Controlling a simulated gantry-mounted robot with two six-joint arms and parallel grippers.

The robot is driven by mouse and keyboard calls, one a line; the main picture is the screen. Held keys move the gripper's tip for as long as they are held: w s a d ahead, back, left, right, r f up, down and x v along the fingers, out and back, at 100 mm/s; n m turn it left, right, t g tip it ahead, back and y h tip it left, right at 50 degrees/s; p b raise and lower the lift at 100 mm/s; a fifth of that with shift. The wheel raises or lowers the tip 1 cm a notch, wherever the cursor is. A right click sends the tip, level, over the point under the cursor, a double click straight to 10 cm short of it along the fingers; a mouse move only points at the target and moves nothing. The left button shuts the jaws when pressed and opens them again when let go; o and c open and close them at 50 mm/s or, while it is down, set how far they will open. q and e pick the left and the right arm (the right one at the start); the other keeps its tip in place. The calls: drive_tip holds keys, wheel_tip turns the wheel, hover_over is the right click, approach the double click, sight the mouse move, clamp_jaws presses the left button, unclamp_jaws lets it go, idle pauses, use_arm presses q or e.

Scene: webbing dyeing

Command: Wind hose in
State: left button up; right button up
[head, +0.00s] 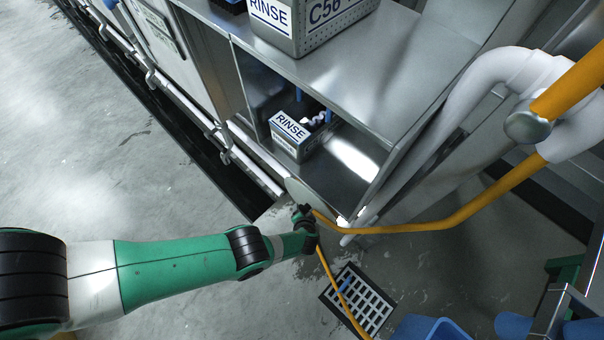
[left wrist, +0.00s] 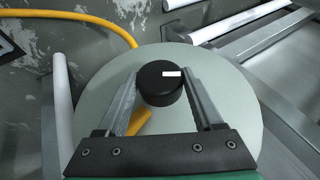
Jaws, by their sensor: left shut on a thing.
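The yellow hose (head: 400,228) runs from the right to the reel beside the metal bench, and a length of it hangs down past the floor drain. In the left wrist view the hose (left wrist: 88,17) curves behind the reel's pale round disc (left wrist: 225,95), with a short piece showing below the knob. A black knob (left wrist: 160,84) stands out from the disc. My left gripper (head: 306,216) is at the reel, its fingers on both sides of the knob and shut on it. My right gripper is out of view.
A metal bench (head: 330,62) holds a RINSE box (head: 305,28) on top and a smaller RINSE box (head: 291,135) on its shelf. White pipes (head: 480,80) stand at the right. A floor drain (head: 372,300) and a blue bin (head: 430,328) lie below. The floor at left is clear.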

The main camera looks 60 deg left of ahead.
use_arm(q)
drive_tip(key=o, duration=1.4)
drive_tip(key=shift+r, duration=0.1)
drive_tip(key=shift+c, duration=0.2)
drive_tip(key=p+v, duration=1)
drive_tip(key=v, duration=0.1)
drive_tip(key=shift+d+r, duration=0.15)
drive_tip(key=shift+r, duration=0.1)
drive_tip(key=shift+s, duration=0.1)
